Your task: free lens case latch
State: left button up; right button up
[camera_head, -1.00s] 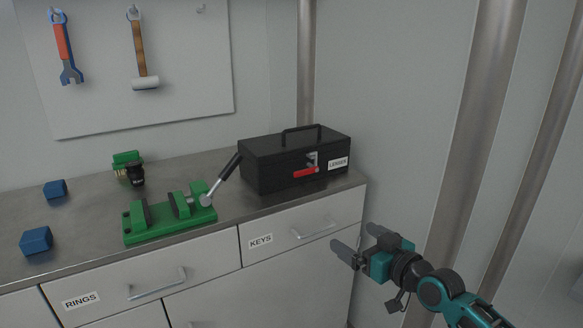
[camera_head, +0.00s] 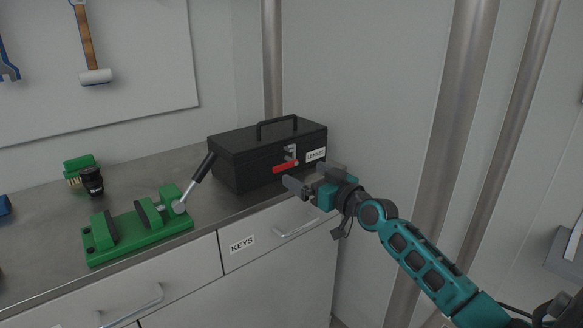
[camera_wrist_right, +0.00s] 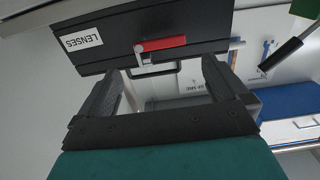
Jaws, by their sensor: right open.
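The black lens case (camera_head: 240,160), labelled LENSES, stands closed on the counter at the back right. Its latch has a red lever (camera_head: 286,167) and a metal hasp (camera_head: 290,152) on the front face. My right gripper (camera_head: 308,178) is open and empty, just in front of the case near the red lever. In the right wrist view the case (camera_wrist_right: 200,22) fills the top, upside down, with the red lever (camera_wrist_right: 165,43) lying ahead between the two open fingers (camera_wrist_right: 160,85), apart from them. My left gripper is not in view.
A green clamp (camera_head: 140,228) with a black-handled lever (camera_head: 200,175) stands left of the case. Drawers, one labelled KEYS (camera_head: 242,244), lie below. A metal post (camera_head: 455,140) rises at right.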

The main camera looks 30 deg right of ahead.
aim_at(287, 164)
jog(key=w, duration=0.5)
jog(key=shift+a+b, duration=0.2)
jog(key=shift+b, duration=0.1)
jog(key=shift+w+a, duration=0.1)
jog(key=shift+w, duration=0.65)
jog(key=shift+c, duration=0.4)
jog(key=c, duration=1.3)
